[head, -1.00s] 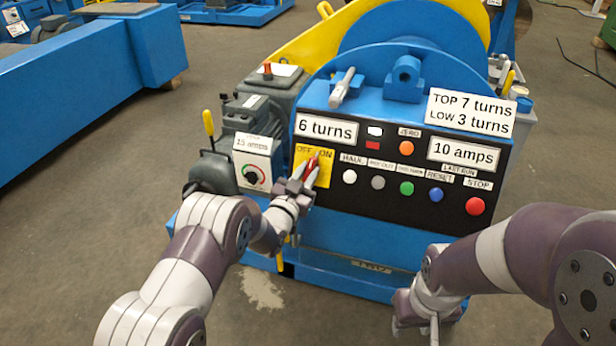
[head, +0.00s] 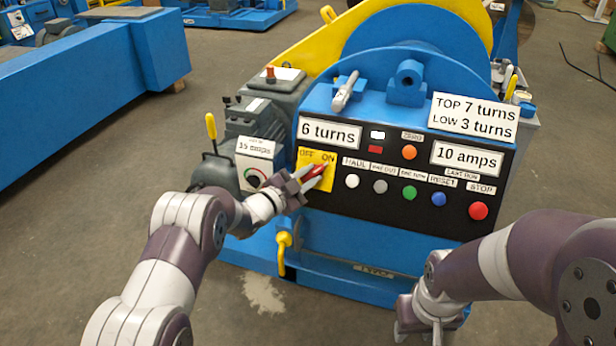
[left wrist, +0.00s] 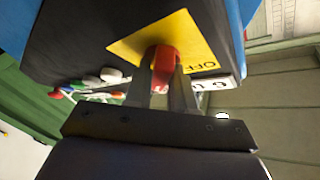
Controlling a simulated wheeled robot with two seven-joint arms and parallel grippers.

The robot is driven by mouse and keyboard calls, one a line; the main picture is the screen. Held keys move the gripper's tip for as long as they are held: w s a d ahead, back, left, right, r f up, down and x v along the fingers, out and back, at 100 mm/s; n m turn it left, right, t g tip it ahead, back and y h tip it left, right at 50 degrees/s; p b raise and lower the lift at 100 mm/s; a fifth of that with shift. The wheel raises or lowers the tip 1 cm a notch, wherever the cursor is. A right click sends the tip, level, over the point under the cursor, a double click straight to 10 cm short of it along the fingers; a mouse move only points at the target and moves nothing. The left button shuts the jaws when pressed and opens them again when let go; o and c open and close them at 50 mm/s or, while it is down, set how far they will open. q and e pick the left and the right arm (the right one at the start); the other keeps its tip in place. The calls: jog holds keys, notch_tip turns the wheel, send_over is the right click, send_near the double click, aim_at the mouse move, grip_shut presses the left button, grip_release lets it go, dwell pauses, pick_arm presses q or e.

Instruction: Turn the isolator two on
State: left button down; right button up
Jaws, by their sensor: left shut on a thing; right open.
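The isolator is a red handle (head: 316,171) on a yellow plate (head: 304,157) marked OFF and ON, at the left of the black panel. My left gripper (head: 310,178) is shut on the red handle. In the head view the handle slants up and right, towards the ON side. In the left wrist view the fingers (left wrist: 164,85) hold the red handle (left wrist: 162,62) against the yellow plate (left wrist: 190,35); the OFF word shows, ON does not. My right gripper (head: 422,328) is open and empty, low in front of the machine. A number two on the isolator is not readable.
The panel (head: 345,200) carries several buttons right of the isolator, including a green one (head: 409,193) and a red STOP (head: 477,211). A dial box marked 15 amps (head: 257,160) stands close left. The floor in front is clear.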

pick_arm(q)
jog(key=shift+r, duration=0.1)
dwell(0.3)
jog(key=c, duration=1)
grip_release()
jog(key=shift+c, duration=0.2)
jog(key=p+v, duration=0.2)
jog(key=v, duration=1)
jog(key=shift+s+a+p, duration=0.25)
jog(key=shift+a+p, duration=0.05)
jog(key=shift+p, duration=0.05)
